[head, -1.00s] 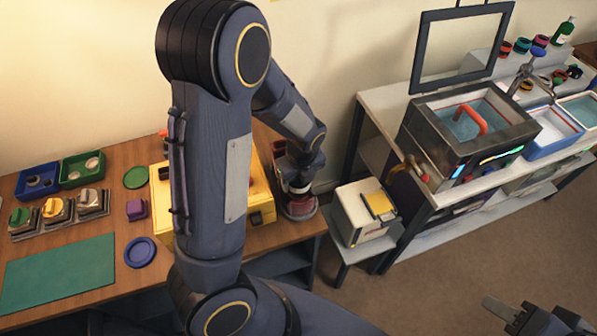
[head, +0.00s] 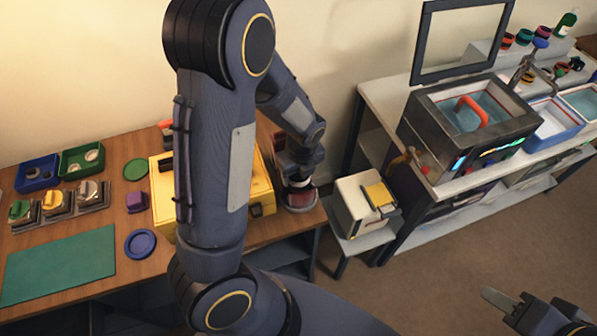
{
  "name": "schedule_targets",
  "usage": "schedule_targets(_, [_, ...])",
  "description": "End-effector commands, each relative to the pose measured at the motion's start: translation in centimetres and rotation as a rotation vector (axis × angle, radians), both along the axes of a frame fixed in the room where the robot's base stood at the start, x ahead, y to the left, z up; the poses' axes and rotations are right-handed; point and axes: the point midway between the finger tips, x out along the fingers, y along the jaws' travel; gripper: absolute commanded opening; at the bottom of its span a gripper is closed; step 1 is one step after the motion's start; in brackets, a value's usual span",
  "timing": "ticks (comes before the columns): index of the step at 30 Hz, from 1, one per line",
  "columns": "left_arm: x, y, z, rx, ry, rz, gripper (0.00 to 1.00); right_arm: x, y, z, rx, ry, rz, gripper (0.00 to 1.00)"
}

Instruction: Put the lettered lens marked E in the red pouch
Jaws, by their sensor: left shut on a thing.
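My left gripper (head: 298,180) is low over the right end of the wooden desk. It is shut on a small light, round piece, mostly hidden by the fingers; I cannot read a letter on it. Directly below is a dark red, round-looking thing (head: 300,199), perhaps the red pouch, at the desk's right edge. I cannot tell whether the held piece is inside it or just above it. My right gripper (head: 497,304) is at the bottom right, partly out of frame, over the floor, away from the desk; its jaw opening is unclear.
My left arm hides part of a yellow case (head: 262,187). Left of it are a purple block (head: 137,202), a blue disc (head: 140,243), a green mat (head: 58,265), blue (head: 37,173) and green (head: 82,158) trays. A white box (head: 362,208) stands right of the desk.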

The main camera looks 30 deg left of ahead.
Motion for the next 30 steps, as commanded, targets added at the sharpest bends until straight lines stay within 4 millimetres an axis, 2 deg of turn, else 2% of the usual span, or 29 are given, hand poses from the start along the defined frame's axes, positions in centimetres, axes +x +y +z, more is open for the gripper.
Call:
schedule_targets(14, [0.05, 0.02, -0.68, 0.000, -0.001, -0.001, 0.35, 0.00, 0.00, -0.64, 0.000, 0.000, 0.000, 0.40])
schedule_targets(15, [0.06, 0.01, -0.52, 0.000, -0.001, -0.001, 0.63, 0.00, 0.00, -0.50, 0.000, 0.000, 0.000, 0.40])
schedule_targets(19, [0.04, 0.00, -0.52, 0.000, -0.001, -0.001, 0.80, 0.00, 0.00, -0.48, 0.000, 0.000, 0.000, 0.40])
schedule_targets(20, [0.03, 0.01, -0.53, 0.000, -0.001, -0.001, 0.84, 0.00, 0.00, -0.48, 0.000, 0.000, 0.000, 0.40])
schedule_targets(26, [-0.04, 0.01, -0.61, 0.001, 0.001, 0.000, 0.85, 0.00, 0.00, -0.51, 0.000, 0.000, 0.000, 0.40])
schedule_targets(29, [-0.04, 0.01, -0.61, 0.001, 0.001, 0.000, 0.98, 0.00, 0.00, -0.51, 0.000, 0.000, 0.000, 0.40])
schedule_targets(30, [-0.04, 0.01, -0.60, 0.001, 0.001, 0.000, 0.98, 0.00, 0.00, -0.51, 0.000, 0.000, 0.000, 0.40])
